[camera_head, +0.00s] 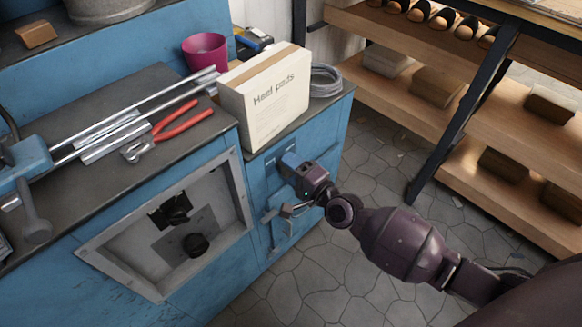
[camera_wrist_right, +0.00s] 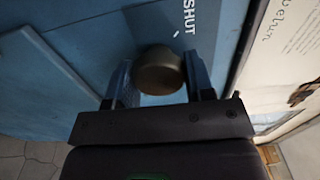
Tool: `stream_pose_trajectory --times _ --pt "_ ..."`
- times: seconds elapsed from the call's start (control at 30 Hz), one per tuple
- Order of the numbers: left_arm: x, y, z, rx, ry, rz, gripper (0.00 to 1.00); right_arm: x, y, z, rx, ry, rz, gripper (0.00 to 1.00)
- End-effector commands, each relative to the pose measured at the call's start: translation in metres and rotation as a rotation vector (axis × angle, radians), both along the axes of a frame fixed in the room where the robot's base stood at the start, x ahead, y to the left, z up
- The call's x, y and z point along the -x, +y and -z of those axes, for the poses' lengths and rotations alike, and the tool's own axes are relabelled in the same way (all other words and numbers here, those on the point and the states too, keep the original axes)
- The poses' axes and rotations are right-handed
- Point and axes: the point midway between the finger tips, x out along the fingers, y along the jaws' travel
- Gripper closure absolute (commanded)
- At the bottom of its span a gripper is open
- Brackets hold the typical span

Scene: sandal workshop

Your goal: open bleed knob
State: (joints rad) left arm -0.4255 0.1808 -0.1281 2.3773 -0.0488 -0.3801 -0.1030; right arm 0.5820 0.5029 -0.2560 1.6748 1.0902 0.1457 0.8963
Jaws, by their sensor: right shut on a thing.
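The bleed knob (camera_wrist_right: 160,72) is a round, dark brass-coloured knob in the right wrist view, in front of a blue panel marked "SHUT". My right gripper (camera_wrist_right: 156,88) has its two blue fingers on either side of the knob and is shut on it. In the head view my right gripper (camera_head: 289,163) is against the front of the blue cabinet, below the white box, and hides the knob there. My left gripper is not in view.
A white "Heel pads" box (camera_head: 266,96) stands on the bench just above my right gripper. Red-handled pliers (camera_head: 170,127), metal bars and a pink pot (camera_head: 205,51) lie left of it. Shelves (camera_head: 440,90) stand at the right, with open stone floor between.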

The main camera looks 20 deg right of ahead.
Motion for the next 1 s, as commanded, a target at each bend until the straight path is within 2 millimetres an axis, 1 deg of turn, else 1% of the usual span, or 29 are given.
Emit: stream_pose_trajectory --times 0.2,0.23,0.37,0.4,0.63,0.77,0.87,1.0 --pt "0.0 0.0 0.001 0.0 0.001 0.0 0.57 0.001 0.0 0.001 -0.002 0.003 0.0 0.75" --pt "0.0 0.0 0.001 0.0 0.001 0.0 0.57 0.001 0.0 0.001 -0.002 0.003 0.0 0.5" --pt "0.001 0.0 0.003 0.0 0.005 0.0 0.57 0.001 0.0 0.001 -0.001 0.003 0.0 0.3" --pt "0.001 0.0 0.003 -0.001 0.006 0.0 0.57 0.0 0.0 0.001 0.0 0.002 0.0 0.28" --pt "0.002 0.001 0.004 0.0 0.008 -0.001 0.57 0.0 0.0 0.0 0.0 0.001 0.0 0.28" --pt "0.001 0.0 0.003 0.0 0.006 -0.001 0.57 0.005 -0.002 0.0 0.001 0.0 0.0 0.28" --pt "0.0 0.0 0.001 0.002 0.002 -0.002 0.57 0.016 -0.006 0.0 0.001 0.001 0.0 0.28" --pt "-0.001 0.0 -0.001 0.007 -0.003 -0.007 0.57 0.039 -0.014 0.0 0.003 0.002 -0.001 0.28"
